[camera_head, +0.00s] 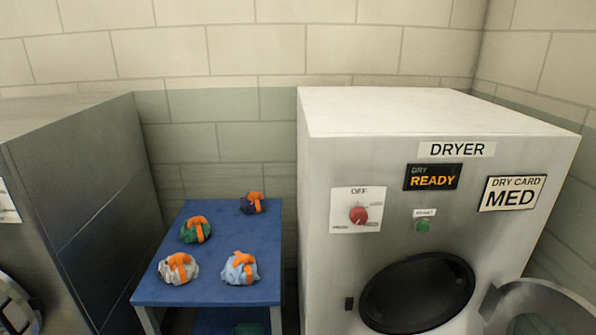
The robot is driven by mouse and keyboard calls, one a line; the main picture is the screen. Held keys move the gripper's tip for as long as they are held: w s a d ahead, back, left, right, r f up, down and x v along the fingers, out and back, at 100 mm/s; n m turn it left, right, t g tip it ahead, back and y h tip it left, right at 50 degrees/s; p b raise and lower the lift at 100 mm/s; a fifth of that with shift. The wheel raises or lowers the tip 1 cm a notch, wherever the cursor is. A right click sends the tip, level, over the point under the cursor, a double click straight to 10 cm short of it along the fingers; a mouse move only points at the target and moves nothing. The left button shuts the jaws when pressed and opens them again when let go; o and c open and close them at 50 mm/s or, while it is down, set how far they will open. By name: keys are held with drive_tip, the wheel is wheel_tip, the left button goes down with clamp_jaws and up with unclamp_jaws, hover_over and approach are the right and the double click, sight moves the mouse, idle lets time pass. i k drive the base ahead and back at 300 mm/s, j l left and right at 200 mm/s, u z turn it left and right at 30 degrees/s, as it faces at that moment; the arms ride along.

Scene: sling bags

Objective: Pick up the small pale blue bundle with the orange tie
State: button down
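The small pale blue bundle (241,269) with its orange tie (243,260) lies on the front right part of a blue table (215,245). The bundle is in full view, and nothing touches it. My gripper does not show in this view.
A whitish bundle (178,269), a green bundle (196,230) and a dark blue bundle (252,203), all with orange ties, share the table. A white dryer (318,200) stands to the right, its round door open. A grey machine (85,200) stands close on the left.

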sight(240, 269)
drive_tip(key=i+j+z, duration=0.3)
drive_tip(key=j, duration=0.35)
drive_tip(key=i+j+z, duration=0.3)
drive_tip(key=j, duration=0.4)
drive_tip(key=i+j+z, duration=0.15)
drive_tip(key=j, duration=0.25)
drive_tip(key=i+j+z, duration=0.15)
drive_tip(key=j, duration=0.25)
